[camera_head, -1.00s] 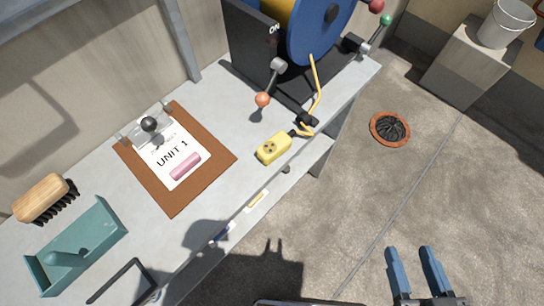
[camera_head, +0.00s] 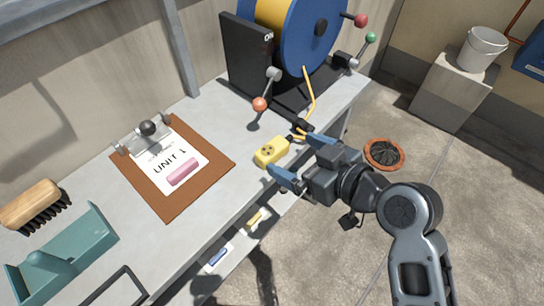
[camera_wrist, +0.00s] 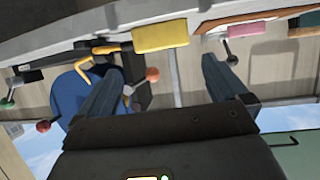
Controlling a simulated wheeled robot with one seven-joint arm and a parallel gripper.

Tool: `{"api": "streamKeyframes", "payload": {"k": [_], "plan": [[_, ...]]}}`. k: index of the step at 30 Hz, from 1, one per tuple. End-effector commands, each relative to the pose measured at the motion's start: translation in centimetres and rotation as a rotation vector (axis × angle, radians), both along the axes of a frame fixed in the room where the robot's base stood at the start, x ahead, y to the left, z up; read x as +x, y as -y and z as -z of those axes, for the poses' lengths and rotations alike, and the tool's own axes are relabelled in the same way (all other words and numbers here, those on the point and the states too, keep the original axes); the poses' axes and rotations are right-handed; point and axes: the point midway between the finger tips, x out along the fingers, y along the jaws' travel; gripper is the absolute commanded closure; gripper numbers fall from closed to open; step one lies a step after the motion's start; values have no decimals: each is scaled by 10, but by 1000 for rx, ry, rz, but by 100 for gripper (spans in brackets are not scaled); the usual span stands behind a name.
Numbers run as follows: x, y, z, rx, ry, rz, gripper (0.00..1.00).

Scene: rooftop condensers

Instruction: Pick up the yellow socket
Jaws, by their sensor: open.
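The yellow socket (camera_head: 271,151) lies on the grey bench top near its front edge, with an orange cable running from its end up to a large blue reel (camera_head: 313,30). My gripper (camera_head: 296,158) is open, its two blue fingers at the right side of the socket, one toward each end. The fingers appear apart from it. In the wrist view the socket (camera_wrist: 160,37) shows beyond the fingertips, between the two fingers (camera_wrist: 160,75). No part of it is held.
A brown clipboard (camera_head: 205,185) with a paper and pink eraser lies left of the socket. A red-orange knobbed lever (camera_head: 260,104) stands above it. A teal tray (camera_head: 95,240) and a brush (camera_head: 30,205) are at far left. Small items lie on a lower shelf (camera_head: 236,245).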

Motion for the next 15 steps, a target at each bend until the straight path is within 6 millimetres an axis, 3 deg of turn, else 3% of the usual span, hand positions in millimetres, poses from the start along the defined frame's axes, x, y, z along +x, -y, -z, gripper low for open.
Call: {"api": "streamKeyframes", "payload": {"k": [15], "plan": [[32,-41,26,0,-2,-3,0]]}}
